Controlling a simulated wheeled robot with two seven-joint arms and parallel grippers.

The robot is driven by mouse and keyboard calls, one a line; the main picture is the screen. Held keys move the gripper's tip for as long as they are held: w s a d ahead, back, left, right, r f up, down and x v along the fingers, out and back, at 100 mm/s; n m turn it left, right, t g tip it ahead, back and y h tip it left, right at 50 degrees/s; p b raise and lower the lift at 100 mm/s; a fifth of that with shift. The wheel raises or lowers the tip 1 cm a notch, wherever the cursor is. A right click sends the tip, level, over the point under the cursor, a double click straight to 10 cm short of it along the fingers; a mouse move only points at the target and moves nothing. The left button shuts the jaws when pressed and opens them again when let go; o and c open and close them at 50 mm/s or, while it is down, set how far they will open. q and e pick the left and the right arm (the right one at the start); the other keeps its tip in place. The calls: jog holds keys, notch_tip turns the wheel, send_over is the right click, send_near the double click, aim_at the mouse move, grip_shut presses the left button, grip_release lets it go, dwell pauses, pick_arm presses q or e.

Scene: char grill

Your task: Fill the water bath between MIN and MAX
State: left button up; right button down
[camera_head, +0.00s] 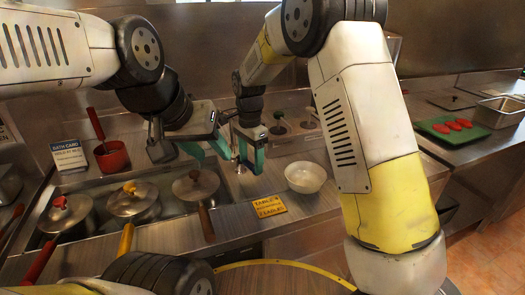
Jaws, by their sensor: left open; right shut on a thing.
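The water bath (92,188) is a long steel basin set in the counter. The water level and any MIN or MAX marks cannot be made out. My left gripper (203,152) is open and empty above the bath's back right part. My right gripper (247,157) is shut on a small metal fitting (240,168), perhaps a tap, by the bath's right end. Its fingers partly hide the fitting.
A red pot (112,156) with a ladle stands at the back left, beside a bath card (69,156). A white bowl (305,177) and a yellow label (269,206) are right of the bath. A green board (453,129) with red pieces lies far right.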

jog(key=shift+s+a+m, duration=0.3)
jog(key=shift+a+m, duration=0.15)
jog(key=shift+m, duration=0.45)
jog(key=shift+s+a+m, duration=0.25)
jog(key=shift+a+m, duration=0.2)
jog(key=shift+m, duration=0.45)
jog(key=c, duration=0.6)
grip_release()
notch_tip(320, 180, up, 8)
